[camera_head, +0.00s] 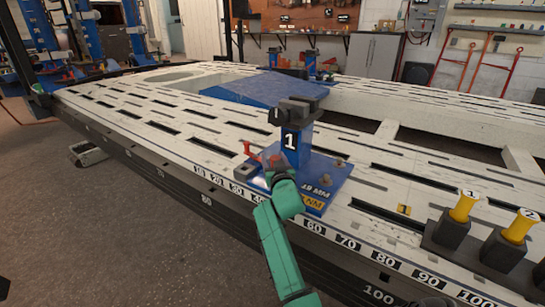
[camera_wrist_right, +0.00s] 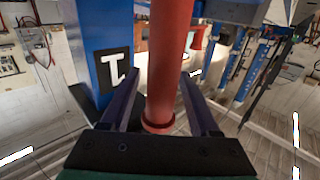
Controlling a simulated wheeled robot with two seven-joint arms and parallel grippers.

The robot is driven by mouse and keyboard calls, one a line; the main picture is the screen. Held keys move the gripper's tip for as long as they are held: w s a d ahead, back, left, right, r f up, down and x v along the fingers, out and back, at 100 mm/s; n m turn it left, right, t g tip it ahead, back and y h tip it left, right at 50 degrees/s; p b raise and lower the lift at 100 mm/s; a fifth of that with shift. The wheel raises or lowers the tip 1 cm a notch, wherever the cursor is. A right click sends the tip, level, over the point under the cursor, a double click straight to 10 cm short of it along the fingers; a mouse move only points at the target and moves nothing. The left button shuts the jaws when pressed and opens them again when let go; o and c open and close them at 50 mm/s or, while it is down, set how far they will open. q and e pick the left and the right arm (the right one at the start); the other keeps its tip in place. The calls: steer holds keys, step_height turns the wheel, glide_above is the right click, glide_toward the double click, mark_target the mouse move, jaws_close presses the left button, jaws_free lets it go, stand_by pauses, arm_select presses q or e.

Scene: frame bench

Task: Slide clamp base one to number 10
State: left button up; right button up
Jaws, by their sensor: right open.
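Clamp base one (camera_head: 330,186) is a blue plate with an upright blue post marked 1 (camera_head: 290,141) and a dark clamp head on top. It stands on the white slotted bench at the front edge scale, between the visible 40 and 60 labels. The number 10 label (camera_head: 201,175) is to its left. My right gripper (camera_head: 279,174) is at the base's front side, below the post. In the right wrist view its fingers (camera_wrist_right: 161,80) are apart on either side of a red bar (camera_wrist_right: 170,60), with gaps showing. The post (camera_wrist_right: 103,45) is beside it. My left gripper is not in view.
The front scale strip runs left past 30 and 20 labels, and that stretch of bench top looks clear. Yellow-topped holders (camera_head: 463,207) numbered 1 and 2 stand at the right. A blue panel (camera_head: 268,88) lies farther back on the bench.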

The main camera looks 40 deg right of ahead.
steer(key=shift+s, duration=0.1)
jaws_close()
stand_by(1.2)
